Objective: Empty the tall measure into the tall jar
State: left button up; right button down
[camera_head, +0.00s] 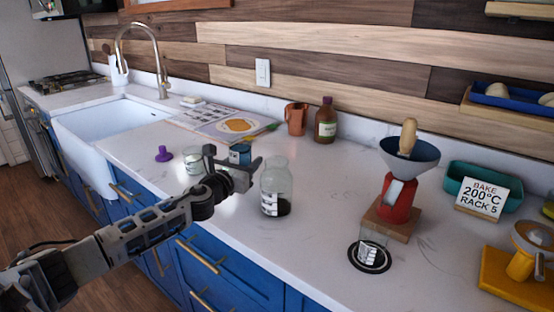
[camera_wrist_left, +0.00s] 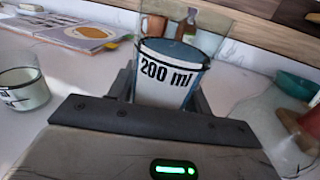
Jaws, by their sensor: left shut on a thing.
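The tall measure (camera_head: 240,155) is a clear-walled vessel marked "200 ml", with blue-grey showing inside it. It also shows in the left wrist view (camera_wrist_left: 168,85), between the fingers. My left gripper (camera_head: 232,172) is shut on it and holds it roughly upright, left of the tall jar. The tall jar (camera_head: 276,182) is clear glass with a white label and dark contents at its bottom. It stands open on the counter; in the left wrist view clear glass (camera_wrist_left: 285,125) shows at the right edge. My right gripper is in neither view.
A short glass measure (camera_head: 192,160) and a purple object (camera_head: 164,154) stand to the left. A copper mug (camera_head: 296,118) and brown bottle (camera_head: 326,122) stand behind. A red grinder (camera_head: 400,200) stands right of the jar, with a glass on a black disc (camera_head: 371,262) before it.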

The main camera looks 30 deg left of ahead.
aim_at(248, 137)
pick_arm(q)
notch_tip(248, 137, up, 3)
jog(key=shift+d+m+p, duration=0.15)
jog(key=shift+m+p, duration=0.5)
jog(key=shift+m, duration=0.05)
jog(key=shift+d+r+m+t, duration=0.2)
jog(key=shift+r+m+t, duration=0.1)
jog(key=shift+r+m, duration=0.2)
jog(key=shift+d+r+m+p, duration=0.15)
jog(key=shift+r+m+p, duration=0.3)
jog(key=shift+r+m, duration=0.4)
jog(key=shift+d+r+m+t+h+p, duration=0.15)
jog(key=shift+d+r+m+p, duration=0.15)
jog(key=shift+r, duration=0.3)
jog(key=shift+d+r+m+t+h+p, duration=0.1)
jog(key=shift+r+m+t+h+p, duration=0.1)
jog(key=shift+r+m, duration=0.25)
jog(key=shift+s+r, duration=0.1)
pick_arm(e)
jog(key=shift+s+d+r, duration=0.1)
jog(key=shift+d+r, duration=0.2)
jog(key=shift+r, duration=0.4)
pick_arm(q)
jog(key=shift+d+r+m, duration=0.4)
jog(key=shift+r+m, duration=0.1)
jog(key=shift+m, duration=0.5)
jog(key=shift+r+m+t+h, duration=0.25)
jog(key=shift+r+m, duration=0.25)
jog(key=shift+m, duration=0.4)
